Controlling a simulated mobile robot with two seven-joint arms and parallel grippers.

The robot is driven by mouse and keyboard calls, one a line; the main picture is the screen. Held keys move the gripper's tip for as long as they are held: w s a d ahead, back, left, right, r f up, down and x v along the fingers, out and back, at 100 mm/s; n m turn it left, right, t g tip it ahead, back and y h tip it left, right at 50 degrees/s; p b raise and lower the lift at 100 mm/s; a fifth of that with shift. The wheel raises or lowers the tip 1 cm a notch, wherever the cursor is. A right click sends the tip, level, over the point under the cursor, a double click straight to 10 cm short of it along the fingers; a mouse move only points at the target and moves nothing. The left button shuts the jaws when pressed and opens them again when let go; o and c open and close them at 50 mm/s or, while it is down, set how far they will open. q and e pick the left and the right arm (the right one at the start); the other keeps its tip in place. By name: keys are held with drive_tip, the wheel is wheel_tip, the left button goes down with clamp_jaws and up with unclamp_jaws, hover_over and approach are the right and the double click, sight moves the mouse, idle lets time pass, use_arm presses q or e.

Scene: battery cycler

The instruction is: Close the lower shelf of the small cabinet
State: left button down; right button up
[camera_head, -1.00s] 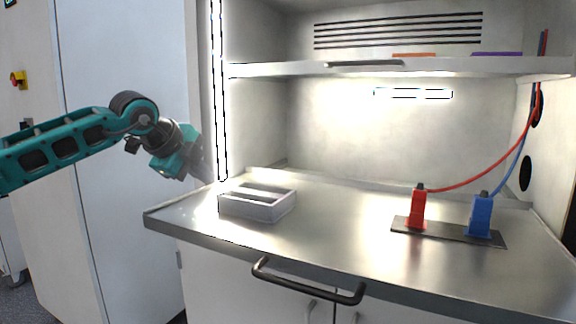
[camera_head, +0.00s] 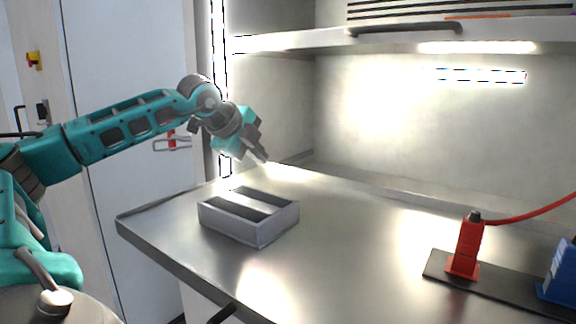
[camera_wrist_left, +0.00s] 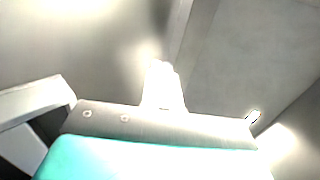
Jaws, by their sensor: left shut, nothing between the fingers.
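The lower shelf (camera_head: 345,235) is a wide shiny metal surface, reaching out in front of the cabinet interior. A small part of its dark front handle (camera_head: 222,314) shows at the bottom edge of the head view. My left gripper (camera_head: 262,157) is shut and empty, above the shelf's back left part, behind the grey tray. Its pale closed fingers (camera_wrist_left: 163,88) also show in the left wrist view, washed out by glare. I cannot tell whether they touch the shelf. My right gripper is not in view.
A grey divided tray (camera_head: 248,235) stands on the shelf's left part. A red connector (camera_head: 466,245) and a blue connector (camera_head: 560,272) stand on a dark plate at the right, with a red cable. An upper shelf (camera_head: 395,38) with a handle hangs above. The shelf's middle is clear.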

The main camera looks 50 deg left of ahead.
sight(293, 174)
use_arm(q)
drive_tip(key=p+x, duration=0.1)
drive_tip(key=x, duration=0.6)
drive_tip(key=shift+w+f, duration=0.2)
drive_tip(key=shift+w, duration=0.05)
drive_tip(key=w, duration=0.1)
drive_tip(key=w+p, duration=0.1)
drive_tip(key=w, duration=0.1)
drive_tip(key=shift+a+f, duration=0.1)
drive_tip(key=shift+a, duration=0.3)
drive_tip(key=shift+w+a+f, duration=0.15)
drive_tip(key=shift+w, duration=0.45)
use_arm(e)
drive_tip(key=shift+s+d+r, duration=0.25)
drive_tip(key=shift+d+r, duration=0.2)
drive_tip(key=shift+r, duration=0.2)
use_arm(q)
drive_tip(key=shift+w, duration=0.1)
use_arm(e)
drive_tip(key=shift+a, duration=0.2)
